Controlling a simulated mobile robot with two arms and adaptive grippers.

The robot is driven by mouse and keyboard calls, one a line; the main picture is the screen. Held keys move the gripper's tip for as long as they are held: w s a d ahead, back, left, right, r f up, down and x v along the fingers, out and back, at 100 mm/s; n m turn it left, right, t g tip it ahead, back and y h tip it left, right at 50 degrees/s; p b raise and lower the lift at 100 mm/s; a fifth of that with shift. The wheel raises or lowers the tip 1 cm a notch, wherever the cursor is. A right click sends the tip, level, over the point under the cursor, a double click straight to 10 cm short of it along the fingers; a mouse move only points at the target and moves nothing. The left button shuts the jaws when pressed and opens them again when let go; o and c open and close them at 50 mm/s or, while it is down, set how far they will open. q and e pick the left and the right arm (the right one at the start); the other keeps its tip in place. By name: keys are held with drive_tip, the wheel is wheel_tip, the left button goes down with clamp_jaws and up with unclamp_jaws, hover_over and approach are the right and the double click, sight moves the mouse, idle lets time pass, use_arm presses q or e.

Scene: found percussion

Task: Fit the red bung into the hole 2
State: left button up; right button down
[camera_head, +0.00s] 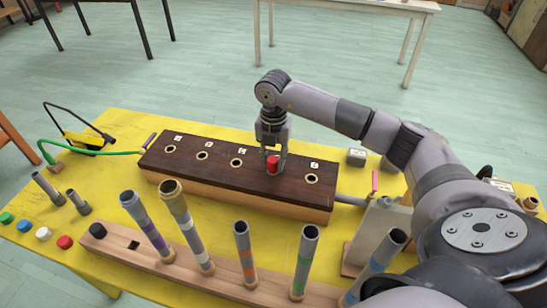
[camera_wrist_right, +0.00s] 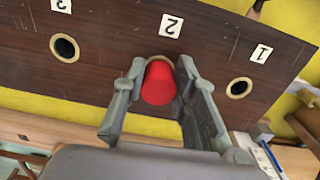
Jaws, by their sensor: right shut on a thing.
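The red bung (camera_head: 272,164) is between the fingers of my right gripper (camera_head: 274,168), which is shut on it. In the right wrist view, the bung (camera_wrist_right: 158,84) sits between the fingertips in front of hole 2 (camera_wrist_right: 160,59). Only part of the hole's pale rim shows past the bung. The label "2" (camera_wrist_right: 171,26) is just beyond it. The bung is over or at the hole; I cannot tell whether its tip is inside. The dark wooden box top (camera_head: 215,170) holds a row of holes. My left gripper is out of view.
Open holes stand on both sides, hole 3 (camera_wrist_right: 65,47) and hole 1 (camera_wrist_right: 239,88). Several upright tubes (camera_head: 190,235) in a wooden rack stand in front of the box. Loose coloured bungs, including another red one (camera_head: 65,242), lie at the yellow table's front left.

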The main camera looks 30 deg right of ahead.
sight(273, 157)
drive_tip(key=shift+f+b, duration=0.35)
drive_tip(key=shift+f, duration=0.2)
drive_tip(key=c, duration=1.2)
unclamp_jaws()
wheel_tip(273, 157, up, 12)
